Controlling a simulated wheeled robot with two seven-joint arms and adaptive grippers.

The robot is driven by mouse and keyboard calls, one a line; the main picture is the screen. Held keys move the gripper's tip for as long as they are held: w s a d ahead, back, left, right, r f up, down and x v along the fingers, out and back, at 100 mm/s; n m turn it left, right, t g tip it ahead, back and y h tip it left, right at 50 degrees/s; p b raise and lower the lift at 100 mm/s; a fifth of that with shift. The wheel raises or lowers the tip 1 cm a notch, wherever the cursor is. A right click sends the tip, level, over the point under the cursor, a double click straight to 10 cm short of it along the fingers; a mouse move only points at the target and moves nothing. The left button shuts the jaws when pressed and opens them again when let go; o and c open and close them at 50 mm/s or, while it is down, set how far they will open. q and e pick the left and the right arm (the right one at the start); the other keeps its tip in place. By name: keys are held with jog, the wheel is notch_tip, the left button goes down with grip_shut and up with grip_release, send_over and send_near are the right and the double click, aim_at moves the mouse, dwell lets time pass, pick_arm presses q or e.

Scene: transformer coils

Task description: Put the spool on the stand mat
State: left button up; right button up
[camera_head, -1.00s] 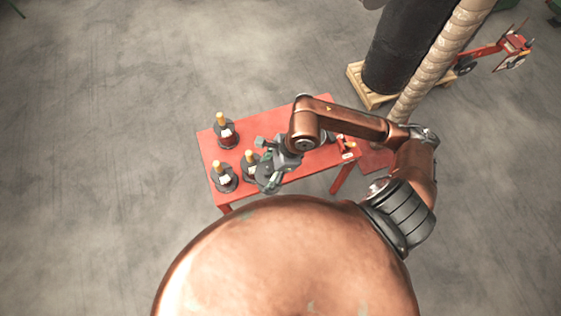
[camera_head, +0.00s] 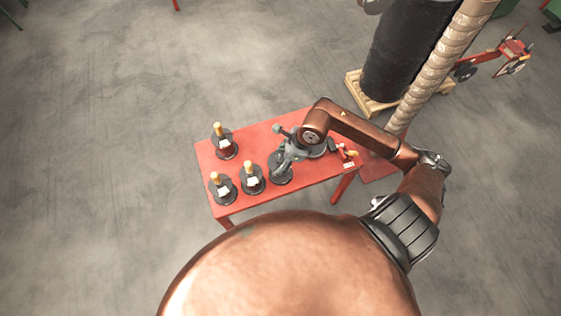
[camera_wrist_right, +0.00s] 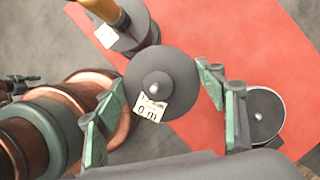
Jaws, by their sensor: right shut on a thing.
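My right gripper (camera_head: 281,165) is over the front edge of the red table, right of a row of bottle-like pieces. In the right wrist view the right gripper (camera_wrist_right: 168,118) has its green-grey fingers on either side of a spool. This spool (camera_wrist_right: 163,75) shows as a grey round flange with a silver centre knob and a white label reading "0 m". The lower part of its body is hidden. A flat grey disc with a pale rim (camera_wrist_right: 265,112), possibly the stand mat, lies on the table right of the fingers. My left gripper is not in view.
The red table (camera_head: 270,135) carries three dark-based pieces with yellow tops: one at the back left (camera_head: 224,146) and two at the front left (camera_head: 222,188), (camera_head: 252,180). A small red-yellow item (camera_head: 346,153) is at the right.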

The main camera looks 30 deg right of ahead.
jog(key=shift+w+d+f, duration=0.25)
jog(key=shift+f, duration=0.15)
jog(key=shift+w+d+f, duration=0.2)
jog(key=shift+f, duration=0.2)
jog(key=shift+w+d+f+b, duration=0.1)
jog(key=shift+f+b, duration=0.15)
jog(key=shift+f, duration=0.6)
jog(key=shift+w+d+f+b, duration=0.1)
jog(key=shift+f+b, duration=0.15)
jog(key=shift+f, duration=0.6)
jog(key=shift+s+f, duration=0.1)
jog(key=o, duration=1.2)
jog(key=shift+c, duration=0.2)
jog(key=p+v, duration=0.2)
jog(key=v, duration=1)
